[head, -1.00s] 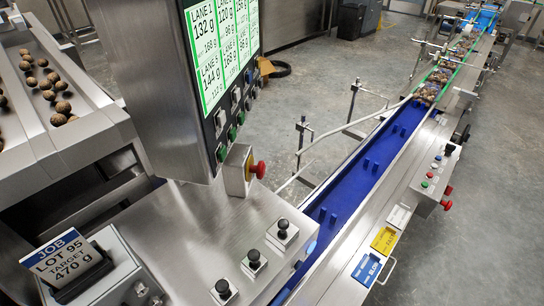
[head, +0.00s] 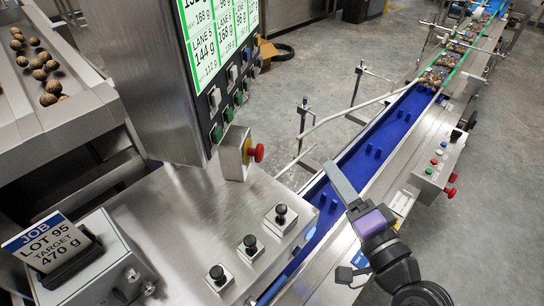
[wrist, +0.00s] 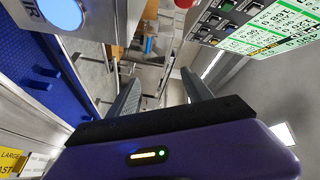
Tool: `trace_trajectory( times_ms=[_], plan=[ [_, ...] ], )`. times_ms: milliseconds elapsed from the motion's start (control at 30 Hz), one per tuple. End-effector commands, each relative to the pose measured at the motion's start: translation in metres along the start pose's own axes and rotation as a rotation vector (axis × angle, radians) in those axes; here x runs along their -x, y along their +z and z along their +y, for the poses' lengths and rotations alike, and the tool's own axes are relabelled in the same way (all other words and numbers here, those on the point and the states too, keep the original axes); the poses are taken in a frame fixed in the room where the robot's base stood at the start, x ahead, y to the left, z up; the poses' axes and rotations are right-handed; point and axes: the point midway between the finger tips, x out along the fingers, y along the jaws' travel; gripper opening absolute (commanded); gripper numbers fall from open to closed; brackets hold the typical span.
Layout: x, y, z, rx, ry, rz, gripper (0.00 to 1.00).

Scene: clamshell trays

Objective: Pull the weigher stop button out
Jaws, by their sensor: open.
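The red mushroom-shaped stop button (head: 258,152) sticks out sideways from a yellow-fronted box (head: 246,150) beside the weigher's screen cabinet, in the head view. A red piece, likely this button (wrist: 184,3), is cut off at the top edge of the wrist view. My gripper (head: 333,170) is over the blue conveyor, to the right of the button and clearly apart from it. In the wrist view my gripper (wrist: 160,84) shows two separated fingers with nothing between them.
The steel panel below the button carries black knobs (head: 250,242). The blue conveyor (head: 352,170) runs beside it, with packed trays (head: 432,78) farther up. A control box (head: 440,165) on the conveyor's right has other red buttons. A job sign (head: 46,244) stands at lower left.

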Motion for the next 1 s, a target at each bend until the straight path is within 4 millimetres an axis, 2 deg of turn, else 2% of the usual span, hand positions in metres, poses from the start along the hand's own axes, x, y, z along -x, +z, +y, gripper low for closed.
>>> trace_trajectory(
  times_ms=[33,100,233,467,800,1000],
  plan=[
    [-0.017,0.005,-0.015,-0.076,-0.039,-0.07,0.58],
    [-0.031,0.019,-0.033,-0.19,-0.076,-0.186,0.58],
    [-0.035,0.045,-0.05,-0.343,-0.096,-0.359,0.58],
    [-0.035,0.068,-0.056,-0.439,-0.081,-0.465,0.58],
    [-0.079,0.088,-0.065,-0.436,-0.081,-0.464,0.58],
    [-0.095,0.096,-0.068,-0.436,-0.081,-0.462,0.58]
  ],
)
